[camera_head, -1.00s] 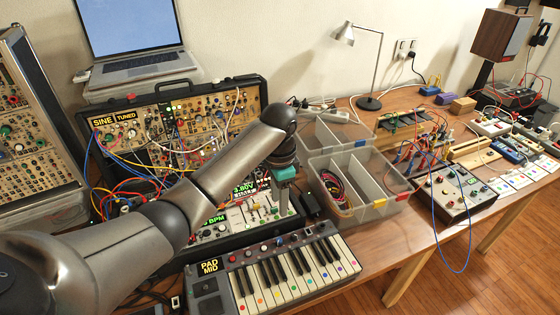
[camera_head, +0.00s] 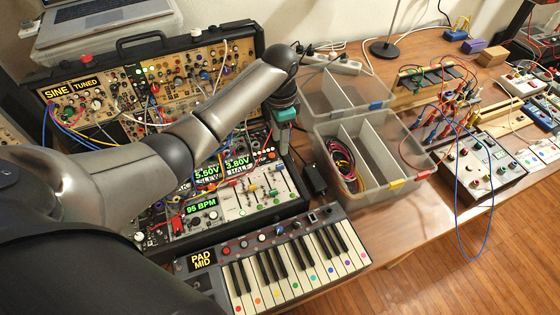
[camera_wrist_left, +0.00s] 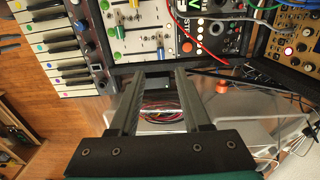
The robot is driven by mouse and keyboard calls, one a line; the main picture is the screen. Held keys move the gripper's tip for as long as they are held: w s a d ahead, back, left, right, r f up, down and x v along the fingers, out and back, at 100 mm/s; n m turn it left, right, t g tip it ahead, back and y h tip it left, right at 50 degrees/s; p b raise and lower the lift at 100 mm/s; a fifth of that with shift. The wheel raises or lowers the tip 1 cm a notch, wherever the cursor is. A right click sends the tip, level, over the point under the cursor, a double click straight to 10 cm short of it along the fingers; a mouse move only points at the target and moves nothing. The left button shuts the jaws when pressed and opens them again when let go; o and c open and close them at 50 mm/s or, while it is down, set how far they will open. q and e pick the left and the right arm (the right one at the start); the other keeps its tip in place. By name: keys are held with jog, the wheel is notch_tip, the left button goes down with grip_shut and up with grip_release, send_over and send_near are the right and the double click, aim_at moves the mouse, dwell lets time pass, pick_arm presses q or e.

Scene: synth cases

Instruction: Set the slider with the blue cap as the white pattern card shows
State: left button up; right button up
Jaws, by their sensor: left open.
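The white slider panel (camera_head: 248,206) lies in the black synth case, behind the keyboard. Small coloured caps stand on it, and a blue cap (camera_head: 273,192) seems to be at its right side. The panel also shows at the top of the left wrist view (camera_wrist_left: 137,42), with a blue cap (camera_wrist_left: 160,40) near its right edge. My left gripper (camera_head: 283,150) is open and empty, above and behind the panel, pointing down; its two fingers (camera_wrist_left: 152,75) stand apart in the wrist view. I cannot make out which card is the white pattern card. My right gripper is not in view.
A clear divided bin (camera_head: 378,206) with cables stands right of the case. A black adapter (camera_head: 314,179) sits between them. The keyboard (camera_head: 285,265) is in front. Patch cables arch over the modules.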

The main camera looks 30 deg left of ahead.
aim_at(280, 166)
pick_arm(q)
notch_tip(280, 166, down, 10)
jog(key=shift+w+b, duration=0.1)
jog(key=shift+b, duration=1)
grip_shut()
dwell(0.6)
